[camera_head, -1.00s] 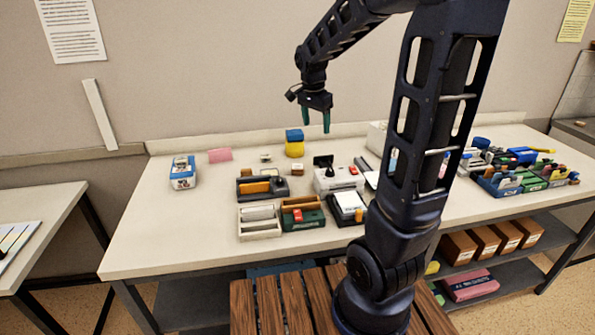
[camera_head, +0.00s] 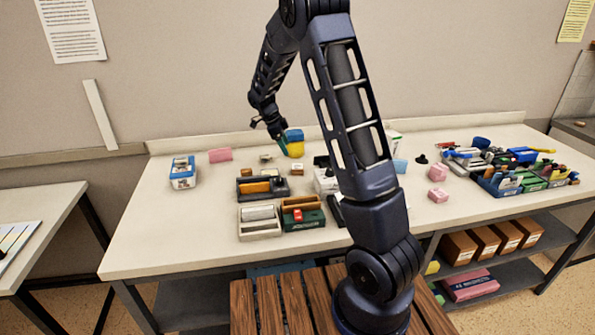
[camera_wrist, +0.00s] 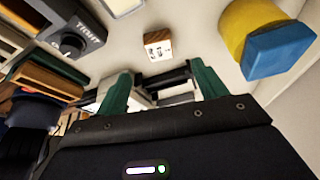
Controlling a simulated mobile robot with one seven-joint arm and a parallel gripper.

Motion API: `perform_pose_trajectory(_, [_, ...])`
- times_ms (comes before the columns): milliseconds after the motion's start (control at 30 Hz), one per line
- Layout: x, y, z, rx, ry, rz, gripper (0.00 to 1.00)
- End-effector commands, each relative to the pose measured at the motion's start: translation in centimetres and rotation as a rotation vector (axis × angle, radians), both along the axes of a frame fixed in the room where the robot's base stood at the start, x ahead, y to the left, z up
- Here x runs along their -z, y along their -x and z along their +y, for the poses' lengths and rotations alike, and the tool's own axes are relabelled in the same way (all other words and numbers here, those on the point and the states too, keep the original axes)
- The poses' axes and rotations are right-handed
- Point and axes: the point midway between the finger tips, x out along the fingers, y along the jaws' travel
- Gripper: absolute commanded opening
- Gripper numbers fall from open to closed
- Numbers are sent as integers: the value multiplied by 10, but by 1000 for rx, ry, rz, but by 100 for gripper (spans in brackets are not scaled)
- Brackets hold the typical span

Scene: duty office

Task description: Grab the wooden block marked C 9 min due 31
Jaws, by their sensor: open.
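A small wooden block (camera_wrist: 158,45) with dark print on its pale face lies on the table ahead of my gripper (camera_wrist: 162,86) in the wrist view. The print is too small to read. In the head view a small brown block (camera_head: 297,169), which looks like the same one, sits in front of the yellow and blue item. My gripper (camera_head: 284,146) is open, with its green fingers apart and nothing between them. It is above the table and the block lies beyond the fingertips.
A yellow and blue item (camera_head: 295,148) stands close by my gripper. A black tray (camera_head: 262,188), a pale divided box (camera_head: 259,222) and a green box (camera_head: 303,213) stand in front. A pink block (camera_head: 220,155) and a blue and white tub (camera_head: 183,172) stand left. The table's left front is clear.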

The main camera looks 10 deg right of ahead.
Motion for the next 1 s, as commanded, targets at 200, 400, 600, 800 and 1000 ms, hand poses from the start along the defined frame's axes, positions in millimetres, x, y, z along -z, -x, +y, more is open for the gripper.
perform_pose_trajectory(200, [25,2,-10,6,4,2,71])
perform_pose_trajectory(400, [47,4,-19,4,4,1,71])
perform_pose_trajectory(600, [54,5,-23,5,3,0,71])
perform_pose_trajectory(800, [71,8,-33,7,3,1,71])
perform_pose_trajectory(1000, [94,11,-43,4,3,1,71])
